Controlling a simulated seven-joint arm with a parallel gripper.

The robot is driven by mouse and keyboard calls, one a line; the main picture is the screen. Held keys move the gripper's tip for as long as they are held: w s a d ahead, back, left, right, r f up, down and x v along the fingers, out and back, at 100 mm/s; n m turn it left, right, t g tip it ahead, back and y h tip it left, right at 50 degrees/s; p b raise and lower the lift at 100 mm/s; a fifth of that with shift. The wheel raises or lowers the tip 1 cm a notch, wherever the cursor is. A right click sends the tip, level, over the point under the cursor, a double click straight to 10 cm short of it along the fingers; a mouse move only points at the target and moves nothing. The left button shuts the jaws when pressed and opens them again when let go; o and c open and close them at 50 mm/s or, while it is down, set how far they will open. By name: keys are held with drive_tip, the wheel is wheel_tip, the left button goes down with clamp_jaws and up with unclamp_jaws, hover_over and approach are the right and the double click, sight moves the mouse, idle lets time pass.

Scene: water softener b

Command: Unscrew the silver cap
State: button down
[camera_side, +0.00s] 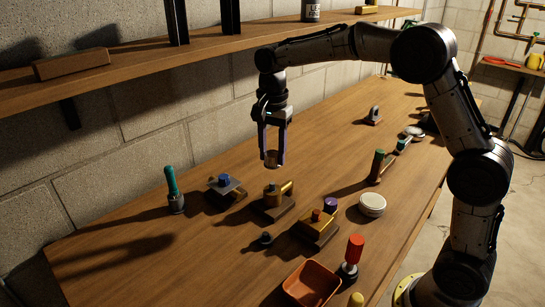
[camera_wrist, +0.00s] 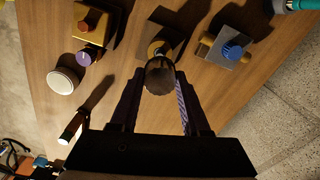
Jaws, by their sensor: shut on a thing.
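My gripper (camera_side: 272,155) is shut on a round, ridged cap (camera_side: 272,160), which looks brownish-silver in this light. It is held in the air, above the middle brass fitting (camera_side: 278,197), with a gap between them. In the wrist view the cap (camera_wrist: 160,77) sits between the two fingertips (camera_wrist: 159,82) and shows its wide round face. The fitting's brass body (camera_wrist: 159,47) shows behind it, partly hidden by the cap. The fitting stands on a dark base on the bench.
A fitting with a blue cap (camera_side: 224,180) stands left, and a brass one with a red cap (camera_side: 316,215) stands right. A purple-topped piece (camera_side: 330,204), white round tub (camera_side: 372,205), red-handled tool (camera_side: 353,250) and orange tray (camera_side: 322,281) are nearby. A shelf (camera_side: 150,62) runs along the wall.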

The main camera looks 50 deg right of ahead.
drive_tip(key=shift+r, duration=1.6)
